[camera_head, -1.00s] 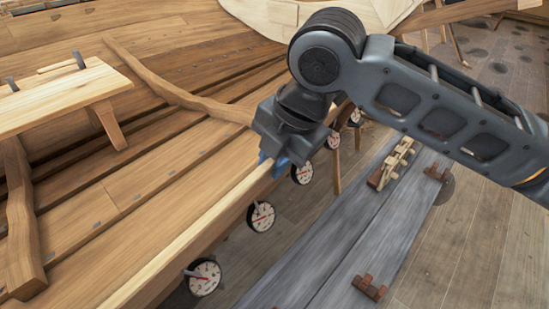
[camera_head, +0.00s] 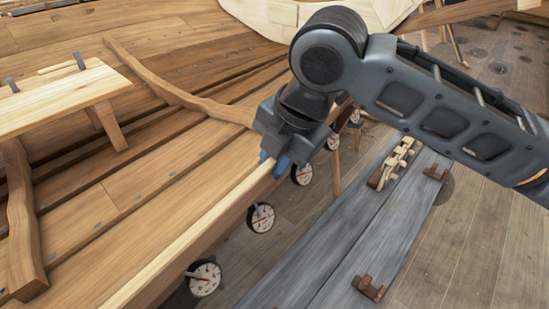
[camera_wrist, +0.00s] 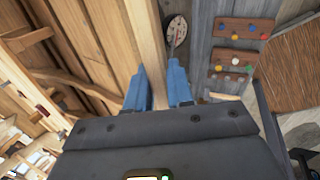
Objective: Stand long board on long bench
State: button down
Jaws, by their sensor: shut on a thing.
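A long pale board (camera_head: 190,248) runs along the near edge of the hull, from the bottom left up to my gripper (camera_head: 274,166). It lies along the hull edge, and I cannot tell whether it is apart from it. My gripper's blue fingers are on either side of its narrow top edge and shut on it. In the wrist view the board (camera_wrist: 145,38) passes up between the fingertips (camera_wrist: 160,72). The long grey bench (camera_head: 325,245) stands to the right of the hull, lower down, with a clear gap between it and my gripper.
Round dial gauges (camera_head: 261,217) hang along the hull's side below the edge. Brown brackets (camera_head: 368,288) and a small wooden tool (camera_head: 391,165) are on the bench; its middle is bare. A pale thwart (camera_head: 50,98) and curved ribs (camera_head: 165,85) are inside the hull.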

jog(key=p+v, duration=0.6)
jog(key=v, duration=0.3)
dwell(1.1)
jog(key=s+d+f+b, duration=0.3)
jog(key=s+d, duration=0.1)
jog(key=d, duration=0.3)
jog(key=shift+s, duration=0.25)
dwell(0.9)
jog(key=shift+s+d, duration=0.1)
